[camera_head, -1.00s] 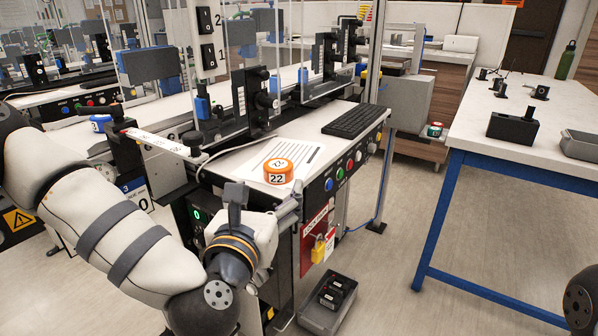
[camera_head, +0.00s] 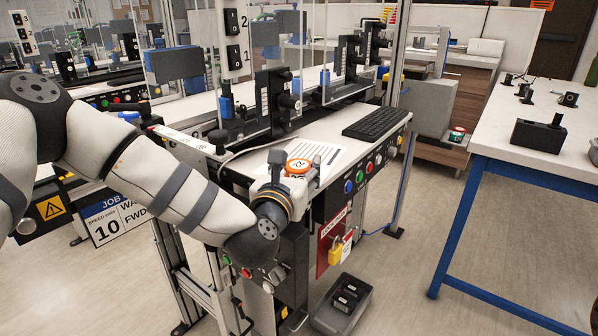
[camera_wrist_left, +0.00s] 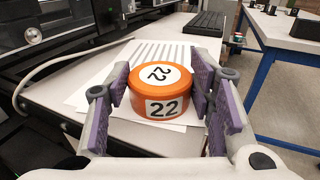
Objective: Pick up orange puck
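The orange puck (camera_head: 299,166) with a white "22" label sits on a striped white sheet (camera_head: 322,153) on the conveyor's side shelf, partly hidden by my left wrist. In the left wrist view the orange puck (camera_wrist_left: 160,92) stands between the two fingers of my left gripper (camera_wrist_left: 163,95). The fingers are open, one on each side of it, with purple pads facing in. A small gap seems to show on the left; contact on the right I cannot tell. In the head view my left gripper (camera_head: 292,172) is mostly hidden behind its wrist. My right gripper is not in view.
A black keyboard (camera_head: 371,124) lies to the right on the same shelf, above a row of coloured buttons (camera_head: 361,176). Clear guard panels and black devices (camera_head: 276,101) stand behind. A grey bin (camera_head: 341,304) is on the floor. A blue-legged table (camera_head: 480,150) stands at right.

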